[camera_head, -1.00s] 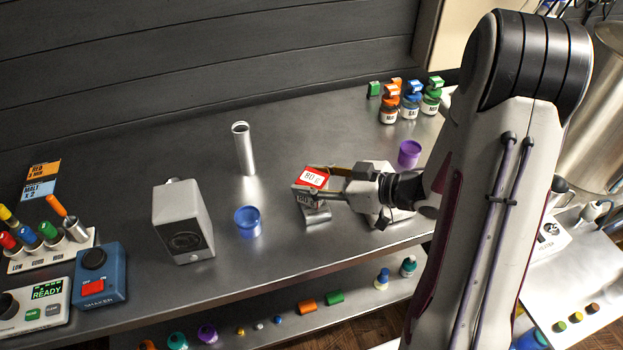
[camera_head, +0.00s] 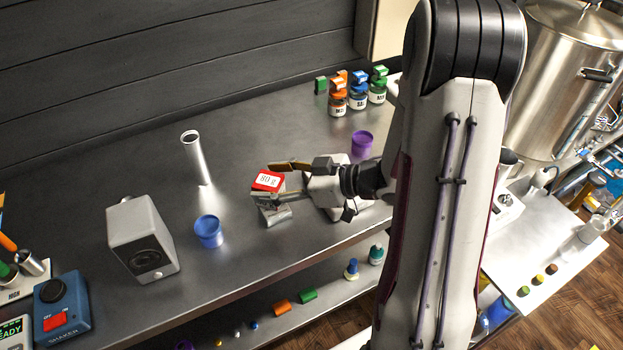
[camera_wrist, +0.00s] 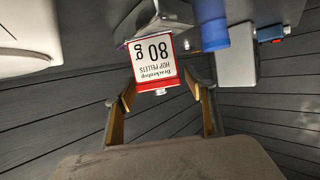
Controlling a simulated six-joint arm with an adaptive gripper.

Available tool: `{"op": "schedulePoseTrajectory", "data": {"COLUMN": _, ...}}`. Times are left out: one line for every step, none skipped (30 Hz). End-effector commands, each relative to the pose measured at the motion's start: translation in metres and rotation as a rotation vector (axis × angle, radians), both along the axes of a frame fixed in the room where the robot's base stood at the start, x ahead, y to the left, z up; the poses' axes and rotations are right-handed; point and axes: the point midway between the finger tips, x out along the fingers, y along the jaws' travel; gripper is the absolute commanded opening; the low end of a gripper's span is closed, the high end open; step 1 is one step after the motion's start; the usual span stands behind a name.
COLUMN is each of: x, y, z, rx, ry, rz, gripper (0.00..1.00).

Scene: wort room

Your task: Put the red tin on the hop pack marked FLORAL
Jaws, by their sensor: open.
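The red tin (camera_head: 267,180), with a white 80 g label, is at the middle of the bench on or against a small grey metal piece (camera_head: 277,215). In the wrist view the tin (camera_wrist: 157,58) appears upside down, its label reading HOP PELLETS 80 g. My gripper (camera_head: 284,180) is open from the right, one finger on each side of the tin's near end. In the wrist view my gripper (camera_wrist: 161,85) has its fingertips apart, the tin lying just beyond and between them; contact cannot be told. No marking FLORAL is legible in these frames.
A blue cup (camera_head: 208,232) and a grey box (camera_head: 142,240) stand left of the tin. A metal tube (camera_head: 196,158) stands behind. A purple cup (camera_head: 362,143) and several small jars (camera_head: 358,98) are at back right. The bench's front edge is close; a lower shelf holds small items.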

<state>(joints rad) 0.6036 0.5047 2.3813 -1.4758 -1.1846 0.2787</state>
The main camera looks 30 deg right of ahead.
Motion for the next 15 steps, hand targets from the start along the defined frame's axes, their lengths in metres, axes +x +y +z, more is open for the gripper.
{"op": "schedulePoseTrajectory", "data": {"x": -0.003, "y": -0.004, "z": 0.002, "rx": -0.001, "ry": -0.001, "rz": -0.003, "gripper": 0.55}}
{"op": "schedulePoseTrajectory", "data": {"x": -0.005, "y": -0.006, "z": 0.003, "rx": 0.001, "ry": -0.001, "rz": -0.003, "gripper": 0.55}}
{"op": "schedulePoseTrajectory", "data": {"x": -0.007, "y": -0.008, "z": 0.004, "rx": 0.000, "ry": -0.001, "rz": -0.003, "gripper": 0.55}}
{"op": "schedulePoseTrajectory", "data": {"x": -0.009, "y": -0.010, "z": 0.006, "rx": 0.000, "ry": -0.001, "rz": -0.003, "gripper": 0.55}}
{"op": "schedulePoseTrajectory", "data": {"x": -0.011, "y": -0.012, "z": 0.007, "rx": 0.000, "ry": -0.002, "rz": -0.004, "gripper": 0.55}}
{"op": "schedulePoseTrajectory", "data": {"x": -0.014, "y": -0.015, "z": 0.008, "rx": 0.000, "ry": -0.002, "rz": -0.004, "gripper": 0.55}}
{"op": "schedulePoseTrajectory", "data": {"x": -0.016, "y": -0.017, "z": 0.009, "rx": 0.000, "ry": -0.001, "rz": -0.003, "gripper": 0.55}}
{"op": "schedulePoseTrajectory", "data": {"x": -0.018, "y": -0.019, "z": 0.010, "rx": 0.000, "ry": -0.002, "rz": -0.004, "gripper": 0.55}}
{"op": "schedulePoseTrajectory", "data": {"x": -0.021, "y": -0.022, "z": 0.011, "rx": 0.000, "ry": -0.002, "rz": -0.004, "gripper": 0.55}}
{"op": "schedulePoseTrajectory", "data": {"x": -0.023, "y": -0.024, "z": 0.012, "rx": -0.001, "ry": -0.001, "rz": -0.002, "gripper": 0.55}}
{"op": "schedulePoseTrajectory", "data": {"x": -0.025, "y": -0.026, "z": 0.013, "rx": -0.001, "ry": -0.001, "rz": -0.004, "gripper": 0.55}}
{"op": "schedulePoseTrajectory", "data": {"x": -0.028, "y": -0.029, "z": 0.015, "rx": -0.001, "ry": -0.001, "rz": -0.004, "gripper": 0.55}}
{"op": "schedulePoseTrajectory", "data": {"x": -0.031, "y": -0.031, "z": 0.016, "rx": -0.001, "ry": -0.001, "rz": -0.003, "gripper": 0.55}}
{"op": "schedulePoseTrajectory", "data": {"x": -0.033, "y": -0.033, "z": 0.017, "rx": -0.001, "ry": -0.001, "rz": -0.004, "gripper": 0.55}}
{"op": "schedulePoseTrajectory", "data": {"x": -0.035, "y": -0.035, "z": 0.018, "rx": -0.001, "ry": -0.001, "rz": -0.004, "gripper": 0.55}}
